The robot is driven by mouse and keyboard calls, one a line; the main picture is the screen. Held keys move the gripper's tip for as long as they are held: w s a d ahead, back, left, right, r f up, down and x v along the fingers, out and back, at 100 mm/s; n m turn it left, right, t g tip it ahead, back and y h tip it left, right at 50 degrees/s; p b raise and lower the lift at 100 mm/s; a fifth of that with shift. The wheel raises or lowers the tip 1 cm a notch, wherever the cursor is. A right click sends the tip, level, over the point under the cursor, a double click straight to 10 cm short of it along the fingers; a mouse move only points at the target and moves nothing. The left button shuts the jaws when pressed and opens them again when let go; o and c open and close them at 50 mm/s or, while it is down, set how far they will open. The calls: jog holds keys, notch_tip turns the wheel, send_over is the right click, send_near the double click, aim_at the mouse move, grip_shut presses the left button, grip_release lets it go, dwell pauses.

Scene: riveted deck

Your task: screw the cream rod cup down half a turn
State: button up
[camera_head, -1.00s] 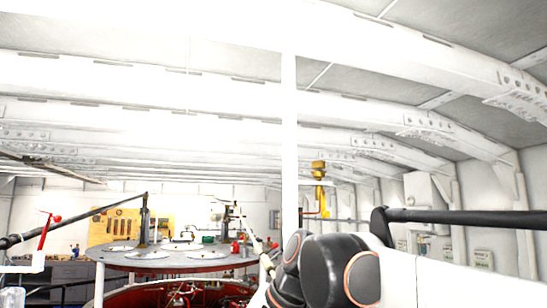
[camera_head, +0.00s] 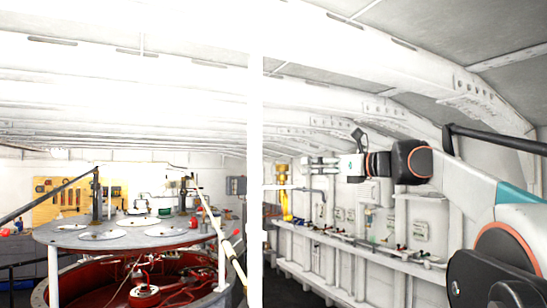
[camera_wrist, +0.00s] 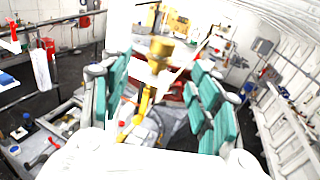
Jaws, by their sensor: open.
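I cannot make out the cream rod cup for certain in either view. My gripper (camera_head: 314,168) is stretched out leftward at mid-height in the head view. In the wrist view its teal finger pads (camera_wrist: 163,95) stand wide apart with nothing held between them. A yellow post with a brassy cap (camera_wrist: 161,48) shows in the gap, seemingly beyond the fingertips. The same yellow post (camera_head: 284,196) shows in the head view just below and left of the gripper.
A round grey deck table (camera_head: 110,235) over a red well stands at left. A white pillar (camera_head: 255,150) crosses the head view. A shelf (camera_head: 345,240) with small fittings runs along the right wall. A wooden tool board (camera_head: 65,195) hangs at the back.

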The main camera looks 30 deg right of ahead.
aim_at(282, 168)
jog(key=x, duration=0.4)
jog(key=p+x, duration=0.1)
jog(key=x, duration=0.4)
jog(key=p+x, duration=0.1)
jog(key=x, duration=0.3)
jog(key=shift+w+d+r, duration=0.1)
jog(key=shift+w+r, duration=0.15)
jog(key=shift+w, duration=0.1)
jog(key=shift+c, duration=0.6)
jog(key=c, duration=1)
